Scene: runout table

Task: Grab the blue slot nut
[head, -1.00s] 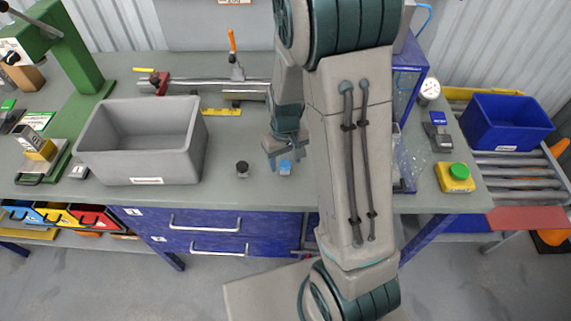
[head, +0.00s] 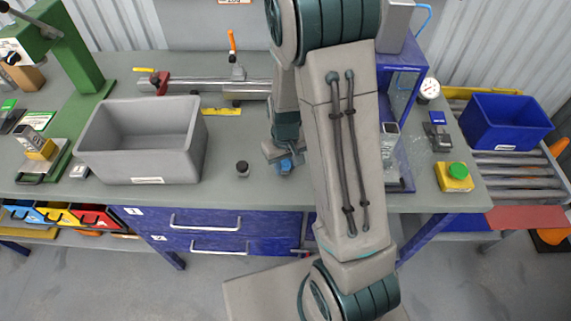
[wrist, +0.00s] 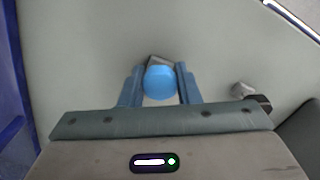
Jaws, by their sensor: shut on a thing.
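The blue slot nut (head: 285,166) is at the front part of the grey table, right of the grey bin. In the wrist view its round blue top (wrist: 159,83) sits between the two fingers, with a grey part showing behind it. My gripper (head: 279,156) is shut on it, a finger at each side; it also shows in the wrist view (wrist: 160,88). The head view is too small to tell whether the nut is clear of the table top.
A dark-topped nut (head: 242,168) stands a little left of my gripper. A large grey bin (head: 168,168) is further left. A blue frame (head: 404,160) stands right of my arm, and a yellow box with a green knob (head: 454,178) is at the right edge.

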